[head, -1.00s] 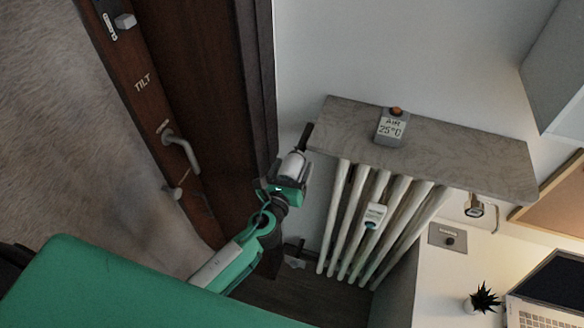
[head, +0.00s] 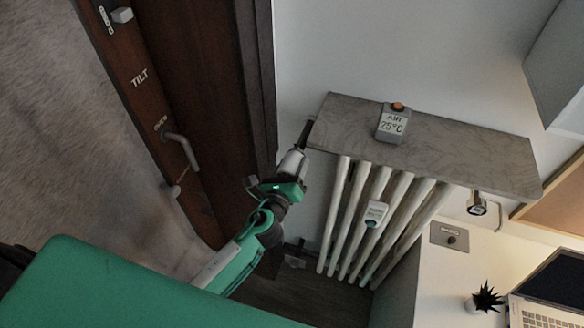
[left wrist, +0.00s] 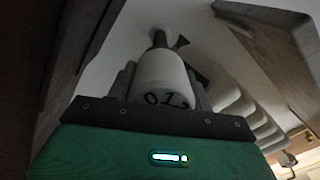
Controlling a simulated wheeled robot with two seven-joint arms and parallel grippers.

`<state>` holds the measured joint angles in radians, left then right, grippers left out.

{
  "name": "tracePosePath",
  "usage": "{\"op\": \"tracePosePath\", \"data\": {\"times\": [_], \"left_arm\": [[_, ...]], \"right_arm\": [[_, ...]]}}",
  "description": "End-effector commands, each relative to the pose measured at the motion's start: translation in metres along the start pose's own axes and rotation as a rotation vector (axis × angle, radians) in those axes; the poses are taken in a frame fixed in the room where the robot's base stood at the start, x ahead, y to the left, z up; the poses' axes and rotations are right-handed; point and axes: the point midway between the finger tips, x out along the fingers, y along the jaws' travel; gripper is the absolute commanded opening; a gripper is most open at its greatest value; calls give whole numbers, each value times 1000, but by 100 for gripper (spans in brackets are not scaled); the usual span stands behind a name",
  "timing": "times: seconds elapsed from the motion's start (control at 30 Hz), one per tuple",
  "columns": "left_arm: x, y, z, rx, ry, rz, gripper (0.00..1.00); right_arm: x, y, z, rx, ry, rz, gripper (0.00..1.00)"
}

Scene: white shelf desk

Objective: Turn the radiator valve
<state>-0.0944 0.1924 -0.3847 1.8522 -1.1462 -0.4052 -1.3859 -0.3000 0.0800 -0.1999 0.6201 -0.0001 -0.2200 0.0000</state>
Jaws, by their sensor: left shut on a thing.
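The radiator valve is a white rounded knob (left wrist: 160,80) with dark numbers on its face, seen close up in the left wrist view. In the head view the white knob (head: 292,164) sits at the left end of the radiator (head: 352,215), just below the grey shelf. My left gripper (head: 291,172) is at the knob, and its dark fingers, seen in the left wrist view (left wrist: 160,88), close around the knob's two sides. The fingertips are partly hidden by the knob. My right gripper is not in view.
A white meter (head: 375,214) is on the radiator ribs. The dark door frame (head: 258,80) stands close left of my gripper. A white desk (head: 450,280) is at the right.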

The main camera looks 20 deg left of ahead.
Motion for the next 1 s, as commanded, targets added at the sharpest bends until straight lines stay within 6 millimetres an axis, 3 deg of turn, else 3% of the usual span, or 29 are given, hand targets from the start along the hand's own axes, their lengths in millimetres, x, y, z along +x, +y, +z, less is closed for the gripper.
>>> {"op": "tracePosePath", "data": {"times": [1.0], "left_arm": [[0, -1, -1, -957, 1, 2, 29]], "right_arm": [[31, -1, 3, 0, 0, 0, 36]]}}
